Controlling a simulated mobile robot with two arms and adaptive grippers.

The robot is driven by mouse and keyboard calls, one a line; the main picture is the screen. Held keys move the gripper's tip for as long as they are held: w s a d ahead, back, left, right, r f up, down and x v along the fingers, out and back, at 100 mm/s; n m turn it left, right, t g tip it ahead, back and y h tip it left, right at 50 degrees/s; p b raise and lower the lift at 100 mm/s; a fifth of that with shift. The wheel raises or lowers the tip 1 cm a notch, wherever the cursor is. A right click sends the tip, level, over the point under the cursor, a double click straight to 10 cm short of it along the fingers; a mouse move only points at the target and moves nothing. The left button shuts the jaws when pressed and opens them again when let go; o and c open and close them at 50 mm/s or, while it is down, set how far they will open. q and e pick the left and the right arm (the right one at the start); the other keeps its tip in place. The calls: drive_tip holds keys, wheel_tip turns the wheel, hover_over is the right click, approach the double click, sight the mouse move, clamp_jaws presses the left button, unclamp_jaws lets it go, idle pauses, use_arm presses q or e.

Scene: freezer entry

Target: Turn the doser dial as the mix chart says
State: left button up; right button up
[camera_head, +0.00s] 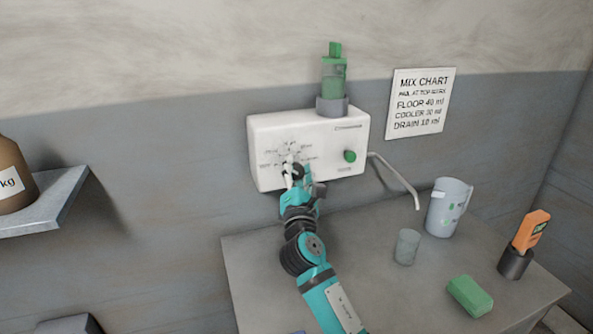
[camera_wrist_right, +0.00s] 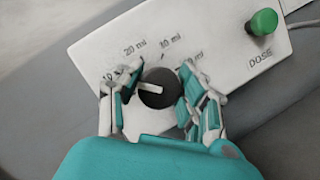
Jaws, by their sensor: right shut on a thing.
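The white doser (camera_head: 262,150) is on the grey wall, with a clear bottle of green liquid (camera_head: 334,85) on top. Its black dial (camera_wrist_right: 158,90) has a white pointer aimed left, near the 10 mark. The marks 20 ml and another to its right show above the dial; a further one is partly hidden by a finger. My right gripper (camera_head: 298,170) reaches up to the doser front; its fingers (camera_wrist_right: 155,98) are shut on the dial from both sides. The mix chart (camera_head: 420,102) reads FLOOR 40 ml, COOLER 30 ml, DRAIN 10 ml; its second line is too small. My left gripper is not in view.
A green DOSE button (camera_head: 350,156) is right of the dial, and a spout (camera_head: 398,180) bends down over the grey table (camera_head: 370,260). A clear cup (camera_head: 407,246), a jug (camera_head: 447,208), a green sponge (camera_head: 470,296) and an orange device in a holder (camera_head: 530,232) stand right.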

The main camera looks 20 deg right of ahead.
drive_tip(key=o, duration=1.2)
drive_tip(key=shift+c, duration=0.2)
drive_tip(key=shift+s, duration=0.1)
drive_tip(key=v, duration=1.2)
drive_tip(key=shift+r, duration=0.1)
